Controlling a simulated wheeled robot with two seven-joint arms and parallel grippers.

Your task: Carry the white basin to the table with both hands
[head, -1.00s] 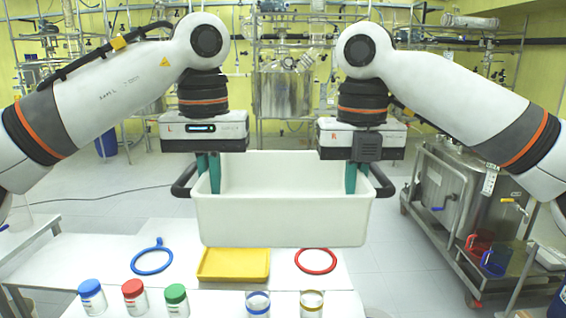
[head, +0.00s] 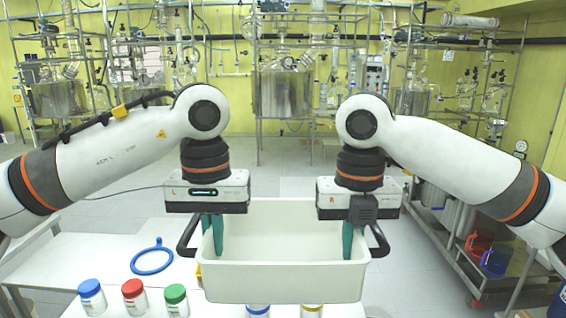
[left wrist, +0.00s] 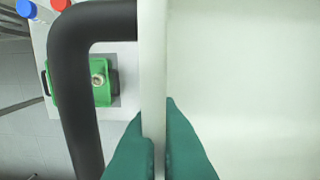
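The white basin (head: 285,280) hangs level between my two grippers, in front of and above the white table (head: 90,262). It has a black handle at each end. My left gripper (head: 212,240) is shut on the basin's left rim, just inside the black handle (head: 186,236). The left wrist view shows its green fingers (left wrist: 160,150) on both sides of the rim. My right gripper (head: 347,240) points down at the basin's right rim, and its fingers appear closed on it. The basin looks empty and hides part of the table.
A blue ring (head: 152,260) and blue-, red- and green-lidded jars (head: 134,298) are on the table. Two glass vessels are partly hidden under the basin. A green tray (left wrist: 92,82) shows below in the left wrist view. A steel cart (head: 470,240) stands at right.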

